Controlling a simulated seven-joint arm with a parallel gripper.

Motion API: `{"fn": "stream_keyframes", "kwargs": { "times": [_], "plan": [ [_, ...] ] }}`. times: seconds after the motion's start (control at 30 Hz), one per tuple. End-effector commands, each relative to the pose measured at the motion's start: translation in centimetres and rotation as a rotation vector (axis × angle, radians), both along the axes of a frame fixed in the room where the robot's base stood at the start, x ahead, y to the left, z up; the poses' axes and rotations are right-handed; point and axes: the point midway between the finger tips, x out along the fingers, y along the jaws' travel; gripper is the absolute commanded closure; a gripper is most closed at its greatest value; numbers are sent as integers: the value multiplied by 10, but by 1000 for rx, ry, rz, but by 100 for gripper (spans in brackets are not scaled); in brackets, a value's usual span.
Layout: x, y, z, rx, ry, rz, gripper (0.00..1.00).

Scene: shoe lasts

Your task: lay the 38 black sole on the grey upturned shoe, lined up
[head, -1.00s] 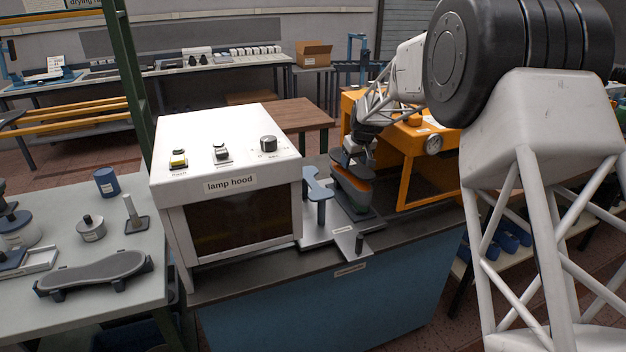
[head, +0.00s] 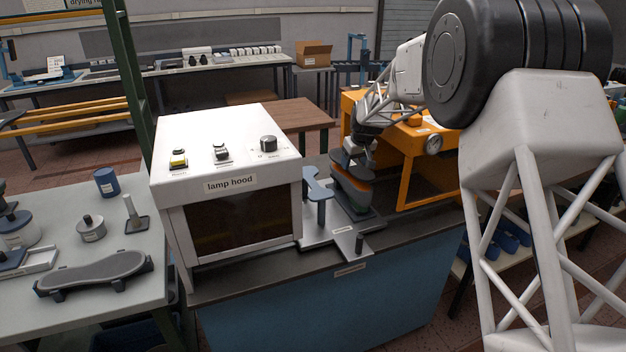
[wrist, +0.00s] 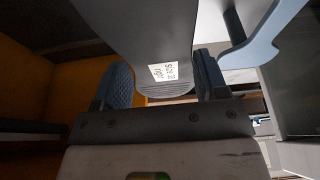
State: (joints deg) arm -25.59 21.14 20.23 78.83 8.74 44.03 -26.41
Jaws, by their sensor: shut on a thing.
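My gripper (head: 356,155) is shut on the black sole (head: 349,166), holding it by one end. In the wrist view the sole (wrist: 145,28) runs away from between the two blue ribbed finger pads (wrist: 163,88). It carries a white label (wrist: 163,72) whose print is too small to read surely. The grey upturned shoe (head: 351,190), with an orange band near its top, stands on its fixture just below the sole. The sole lies roughly along the shoe. I cannot tell whether they touch. The sole hides the shoe in the wrist view.
A blue-grey bracket (head: 318,190) stands left of the shoe. The white lamp hood (head: 228,160) is farther left, and an orange machine (head: 425,160) is close on the right. Another dark sole-shaped piece (head: 95,270) rests on supports on the left table.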

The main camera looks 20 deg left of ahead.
Motion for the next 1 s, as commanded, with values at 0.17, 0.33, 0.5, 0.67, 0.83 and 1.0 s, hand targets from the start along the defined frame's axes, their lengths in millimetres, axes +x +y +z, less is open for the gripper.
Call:
{"fn": "stream_keyframes", "kwargs": {
  "times": [0.17,0.33,0.5,0.67,0.83,1.0],
  "plan": [
    [0,0,-2,0,0,0,61],
    [0,0,-4,0,0,0,61],
    [0,0,-5,0,0,0,61],
    [0,0,-7,0,0,0,61],
    [0,0,-9,0,0,0,61],
    [0,0,-11,0,0,0,61]
  ]
}}
